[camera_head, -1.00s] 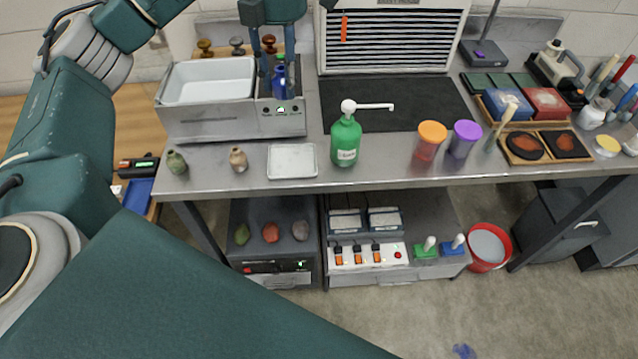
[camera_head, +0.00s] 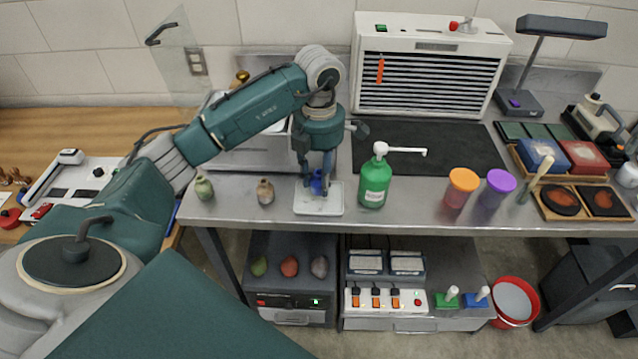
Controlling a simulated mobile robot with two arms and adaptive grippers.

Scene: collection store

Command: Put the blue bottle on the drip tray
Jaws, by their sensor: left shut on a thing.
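The blue bottle (camera_head: 317,185) is held upright between the fingers of my left gripper (camera_head: 317,180), which is shut on it. Much of the bottle is hidden by the fingers. It is over the drip tray (camera_head: 333,206), a flat pale rectangular tray on the steel bench. I cannot tell whether the bottle's base touches the tray. My right gripper is not in view.
A green pump bottle (camera_head: 374,183) stands just right of the tray. A small brown vase (camera_head: 265,191) and a green vase (camera_head: 204,187) stand to its left. A metal bath (camera_head: 240,155) is behind, partly hidden by my arm.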

